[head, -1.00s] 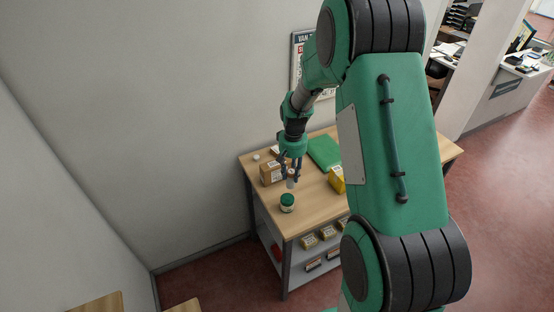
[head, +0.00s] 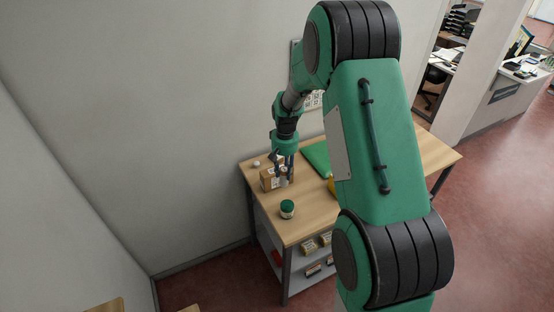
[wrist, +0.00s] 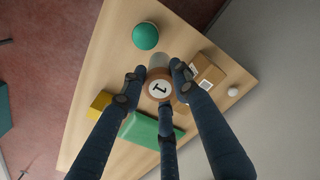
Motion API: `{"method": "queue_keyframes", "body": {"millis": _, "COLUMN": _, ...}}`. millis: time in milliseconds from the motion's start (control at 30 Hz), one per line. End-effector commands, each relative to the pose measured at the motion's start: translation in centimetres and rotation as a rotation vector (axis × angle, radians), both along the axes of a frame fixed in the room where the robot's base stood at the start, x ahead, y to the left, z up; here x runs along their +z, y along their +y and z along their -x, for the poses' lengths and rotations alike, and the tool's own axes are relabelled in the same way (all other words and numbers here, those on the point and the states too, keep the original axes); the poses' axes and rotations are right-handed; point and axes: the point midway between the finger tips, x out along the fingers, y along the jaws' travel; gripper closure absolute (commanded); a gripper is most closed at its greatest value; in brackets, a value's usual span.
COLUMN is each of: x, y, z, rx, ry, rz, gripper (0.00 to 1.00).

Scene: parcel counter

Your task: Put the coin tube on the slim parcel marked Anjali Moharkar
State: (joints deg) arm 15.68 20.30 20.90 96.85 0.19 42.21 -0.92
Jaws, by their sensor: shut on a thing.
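My gripper (wrist: 154,85) is shut on the coin tube (wrist: 159,89), which shows a white round end marked 1 with a brown rim. In the head view, my gripper (head: 284,167) points down and the tube's pale lower part (head: 284,181) shows below the fingers, in front of a brown parcel. That brown parcel (head: 268,180) stands near the counter's back left and carries white labels. In the wrist view, brown cardboard (wrist: 211,70) with labels lies just right of the tube. The names on the labels are too small to read, so I cannot tell which parcel is Anjali Moharkar's.
A green-lidded jar (head: 287,208) stands near the counter's front left. A green flat packet (head: 316,154) and a yellow box (wrist: 101,103) lie beyond. A small white ball (head: 256,163) sits at the back left. The wooden counter (head: 310,214) is bare near its front.

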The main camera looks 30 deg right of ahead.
Motion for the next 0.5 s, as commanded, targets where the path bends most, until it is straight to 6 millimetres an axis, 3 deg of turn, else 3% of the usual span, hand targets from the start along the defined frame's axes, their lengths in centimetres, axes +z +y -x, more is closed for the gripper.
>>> {"method": "queue_keyframes", "body": {"millis": 500, "x": -0.7, "y": -1.9, "z": -7.0, "rx": 0.0, "ry": 0.0, "rz": 0.0, "gripper": 1.0}}
